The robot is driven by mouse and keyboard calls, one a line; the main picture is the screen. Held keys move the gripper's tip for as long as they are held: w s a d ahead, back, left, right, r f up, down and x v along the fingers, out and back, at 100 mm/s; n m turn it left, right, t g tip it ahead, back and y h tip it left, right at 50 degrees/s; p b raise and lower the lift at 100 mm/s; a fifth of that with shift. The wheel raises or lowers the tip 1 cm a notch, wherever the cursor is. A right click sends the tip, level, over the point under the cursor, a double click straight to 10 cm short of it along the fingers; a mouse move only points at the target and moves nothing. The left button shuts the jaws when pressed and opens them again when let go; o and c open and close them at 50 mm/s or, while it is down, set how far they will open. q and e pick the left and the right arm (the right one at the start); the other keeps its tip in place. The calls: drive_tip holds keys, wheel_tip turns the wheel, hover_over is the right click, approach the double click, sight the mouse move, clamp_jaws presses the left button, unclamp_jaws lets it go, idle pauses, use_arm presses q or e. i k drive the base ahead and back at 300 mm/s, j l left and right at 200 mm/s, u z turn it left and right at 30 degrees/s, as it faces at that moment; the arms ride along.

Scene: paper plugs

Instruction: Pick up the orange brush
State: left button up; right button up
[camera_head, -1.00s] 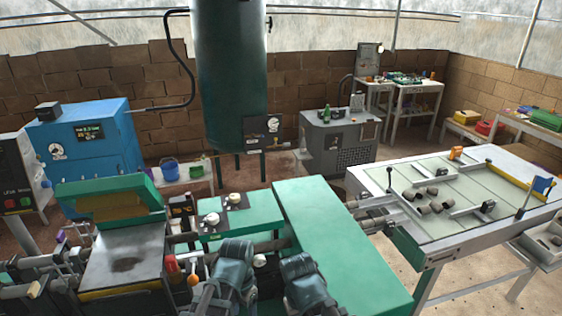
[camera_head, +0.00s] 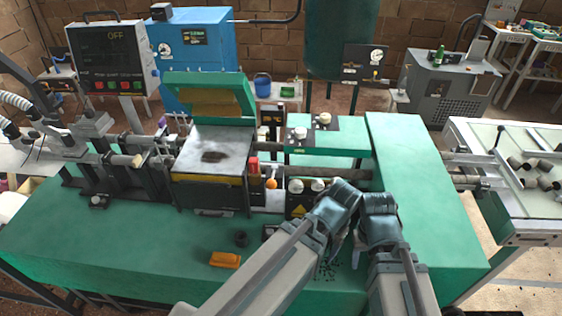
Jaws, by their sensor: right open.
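An orange block-shaped thing, which looks like the orange brush (camera_head: 225,259), lies on the green machine table (camera_head: 130,245) near its front edge, left of my arms. Bristles cannot be made out. My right gripper (camera_head: 357,250) hangs over the front right of the table, open and with nothing seen in it, well to the right of the brush. My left gripper (camera_head: 336,246) is close beside it, also right of the brush and partly hidden by its own arm. Its jaw opening cannot be made out.
Dark crumbs lie by my grippers. The press with a raised green lid (camera_head: 210,92) and rods stands behind. The table left of the brush is clear. A pale table (camera_head: 530,205) with several plugs is at right.

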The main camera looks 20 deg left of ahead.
sight(220, 259)
drive_tip(key=j+u, duration=0.15)
drive_tip(key=u, duration=0.2)
drive_tip(key=j+u, duration=0.2)
drive_tip(key=u, duration=0.15)
drive_tip(key=k+j+u, duration=0.1)
drive_tip(key=u, duration=0.25)
drive_tip(key=i+j, duration=0.05)
drive_tip(key=j, duration=0.05)
